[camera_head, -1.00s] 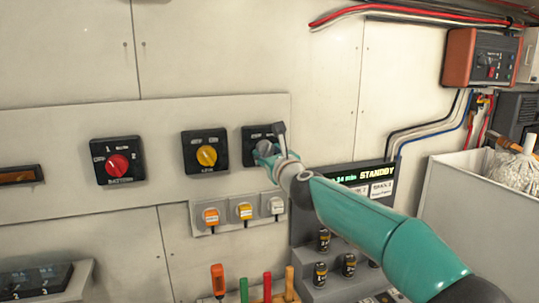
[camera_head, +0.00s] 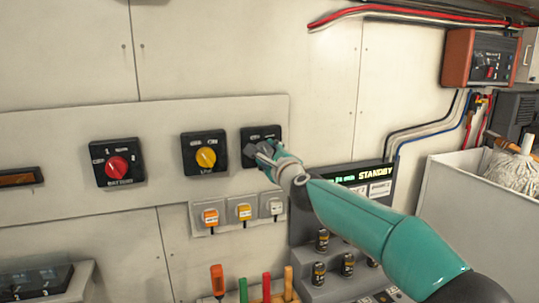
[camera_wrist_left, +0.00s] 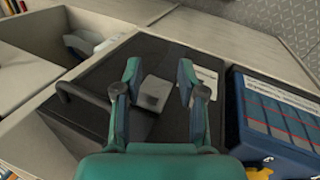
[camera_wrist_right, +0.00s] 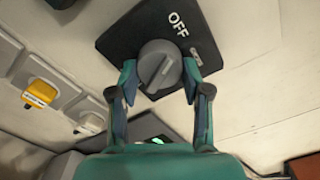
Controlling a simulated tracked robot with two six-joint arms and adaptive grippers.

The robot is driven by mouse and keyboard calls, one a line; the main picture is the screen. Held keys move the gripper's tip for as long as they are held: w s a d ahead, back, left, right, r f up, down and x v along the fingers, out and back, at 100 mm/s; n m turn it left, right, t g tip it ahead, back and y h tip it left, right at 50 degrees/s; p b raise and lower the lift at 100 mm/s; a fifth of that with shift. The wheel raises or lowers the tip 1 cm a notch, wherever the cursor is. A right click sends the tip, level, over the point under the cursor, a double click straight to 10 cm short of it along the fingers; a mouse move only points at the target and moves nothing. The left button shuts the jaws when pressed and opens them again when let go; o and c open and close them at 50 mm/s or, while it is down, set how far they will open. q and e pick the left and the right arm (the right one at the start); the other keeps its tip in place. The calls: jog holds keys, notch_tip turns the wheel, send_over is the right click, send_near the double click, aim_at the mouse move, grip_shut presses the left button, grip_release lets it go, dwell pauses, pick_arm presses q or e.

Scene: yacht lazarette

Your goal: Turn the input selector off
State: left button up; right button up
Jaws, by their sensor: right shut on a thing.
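The switch under my right gripper is a black square plate (camera_wrist_right: 205,50) with a grey round knob (camera_wrist_right: 158,66), seen close up in the right wrist view. An "OFF" label shows above the knob there. My right gripper (camera_wrist_right: 159,80) has its two fingers on either side of the knob and is shut on it. In the head view the plate (camera_head: 272,132) is the rightmost of three switches, and my right gripper (camera_head: 262,153) hides most of its knob. My left gripper (camera_wrist_left: 157,88) is open and empty, above a dark lid with a grey block.
A yellow-knob switch (camera_head: 205,157) and a red-knob switch (camera_head: 117,166) sit left on the same panel. Three small sockets (camera_head: 243,211) are below. A display reading STANDBY (camera_head: 376,174) is at the right. A blue case (camera_wrist_left: 275,118) lies beside the dark lid (camera_wrist_left: 92,100).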

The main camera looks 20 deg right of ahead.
jog(key=shift+a+f+n, duration=0.1)
jog(key=shift+n, duration=0.3)
jog(key=o, duration=1.2)
jog(key=shift+c, duration=0.2)
jog(key=shift+s, duration=0.65)
jog(key=s, duration=1)
jog(key=shift+s+d, duration=0.2)
jog(key=shift+s, duration=0.1)
jog(key=shift+f, duration=0.1)
